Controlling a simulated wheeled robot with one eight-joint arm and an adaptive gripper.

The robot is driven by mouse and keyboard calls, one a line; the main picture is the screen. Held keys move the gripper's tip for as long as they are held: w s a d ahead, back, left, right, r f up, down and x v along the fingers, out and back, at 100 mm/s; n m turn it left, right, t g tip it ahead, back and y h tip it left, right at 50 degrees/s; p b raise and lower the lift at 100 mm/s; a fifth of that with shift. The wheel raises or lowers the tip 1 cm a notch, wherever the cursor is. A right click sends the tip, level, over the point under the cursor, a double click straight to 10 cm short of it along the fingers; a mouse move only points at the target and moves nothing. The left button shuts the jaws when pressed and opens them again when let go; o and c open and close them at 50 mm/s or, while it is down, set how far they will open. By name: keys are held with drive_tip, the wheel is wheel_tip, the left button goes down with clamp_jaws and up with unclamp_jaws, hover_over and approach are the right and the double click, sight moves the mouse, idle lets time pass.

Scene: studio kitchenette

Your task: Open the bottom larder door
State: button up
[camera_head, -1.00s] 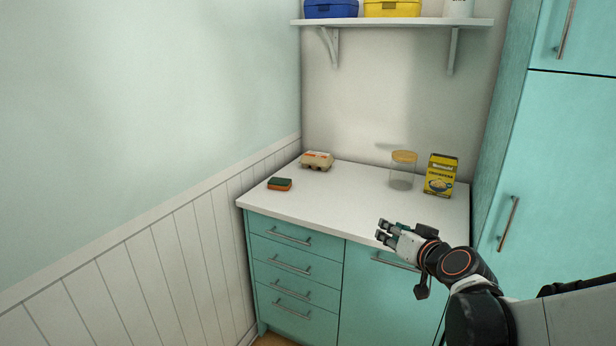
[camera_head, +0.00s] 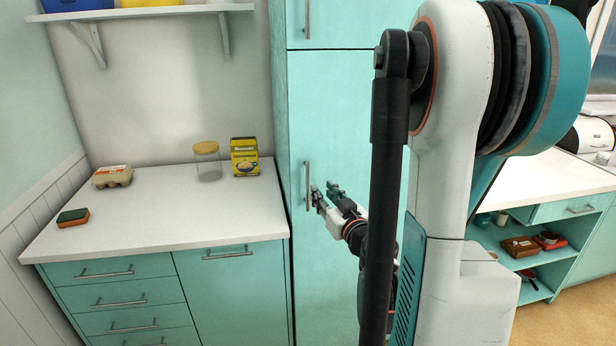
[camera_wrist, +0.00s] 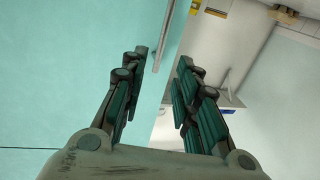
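The bottom larder door (camera_head: 325,100) is the tall teal panel right of the counter, and it looks shut. Its vertical metal handle (camera_head: 307,185) is near the door's left edge. My gripper (camera_head: 323,190) is just right of the handle at about its lower half, with the fingers apart. In the wrist view my gripper (camera_wrist: 166,62) is open with nothing between the pads.
The counter (camera_head: 150,215) at left holds an egg carton (camera_head: 112,176), a sponge (camera_head: 73,217), a glass jar (camera_head: 207,163) and a yellow box (camera_head: 244,157). An upper door (camera_head: 345,25) sits above the larder door. Open shelves (camera_head: 545,285) stand at right.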

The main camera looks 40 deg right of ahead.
sight(308, 177)
drive_tip(key=b+x, duration=0.1)
drive_tip(key=x, duration=1)
drive_tip(key=shift+w+b, duration=0.3)
drive_tip(key=shift+b, duration=0.1)
clamp_jaws()
